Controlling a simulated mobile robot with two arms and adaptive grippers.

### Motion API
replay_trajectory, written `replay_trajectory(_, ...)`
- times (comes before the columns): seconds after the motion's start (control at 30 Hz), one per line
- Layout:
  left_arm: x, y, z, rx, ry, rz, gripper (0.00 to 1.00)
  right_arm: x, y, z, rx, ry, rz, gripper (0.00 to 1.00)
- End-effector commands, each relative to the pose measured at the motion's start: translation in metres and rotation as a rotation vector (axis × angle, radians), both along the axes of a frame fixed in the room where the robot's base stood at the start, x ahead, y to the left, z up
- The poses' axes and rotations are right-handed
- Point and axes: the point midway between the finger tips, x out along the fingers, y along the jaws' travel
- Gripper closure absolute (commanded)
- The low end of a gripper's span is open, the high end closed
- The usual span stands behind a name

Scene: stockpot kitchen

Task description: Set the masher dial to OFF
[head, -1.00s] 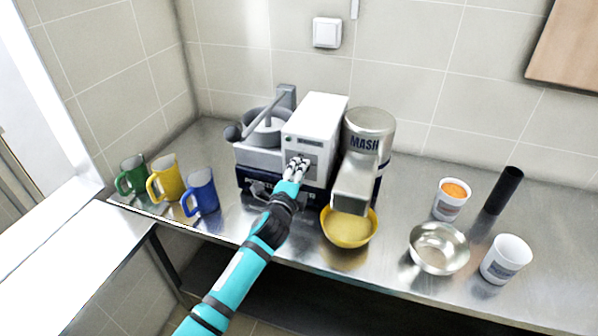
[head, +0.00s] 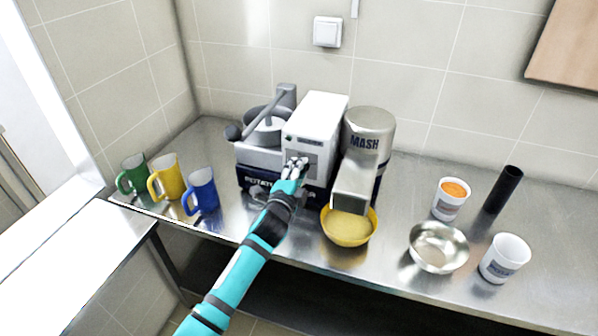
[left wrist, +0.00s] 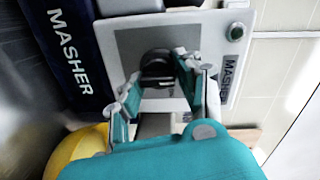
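The masher control box (head: 315,115) is a white unit on the counter, with a grey panel on its front. In the left wrist view, a black dial (left wrist: 157,68) sits on that grey panel (left wrist: 128,50), beside a MASHER label (left wrist: 231,78). My left gripper (head: 296,165) is in front of the panel and hides the dial in the head view. In the left wrist view, its fingers (left wrist: 158,75) are apart, with the dial between and just beyond the tips. I cannot tell whether they touch it. The dial's setting is not readable. My right gripper is not in view.
A steel MASH cylinder with a chute (head: 353,190) stands right of the box, above a yellow bowl (head: 348,228). A grey potato machine (head: 260,155) stands left. Several mugs, including a blue mug (head: 202,190), are further left. A steel bowl (head: 438,250) and cups stand right.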

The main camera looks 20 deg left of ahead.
Motion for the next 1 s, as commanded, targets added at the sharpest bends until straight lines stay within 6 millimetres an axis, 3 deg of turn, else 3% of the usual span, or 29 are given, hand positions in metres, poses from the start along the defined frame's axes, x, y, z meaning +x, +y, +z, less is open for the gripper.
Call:
replay_trajectory(0.03, 0.0, 0.0, -0.002, -0.002, 0.003, 0.0, 0.58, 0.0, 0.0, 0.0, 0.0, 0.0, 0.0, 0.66)
replay_trajectory(0.17, 0.0, 0.0, -0.001, -0.001, 0.002, 0.001, 0.42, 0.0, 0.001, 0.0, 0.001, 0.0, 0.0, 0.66)
replay_trajectory(0.53, -0.007, 0.0, 0.0, 0.001, 0.001, 0.0, 0.42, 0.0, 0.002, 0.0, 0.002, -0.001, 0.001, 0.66)
replay_trajectory(1.0, -0.097, 0.001, 0.005, 0.0, 0.003, 0.0, 0.42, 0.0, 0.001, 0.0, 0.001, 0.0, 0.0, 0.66)
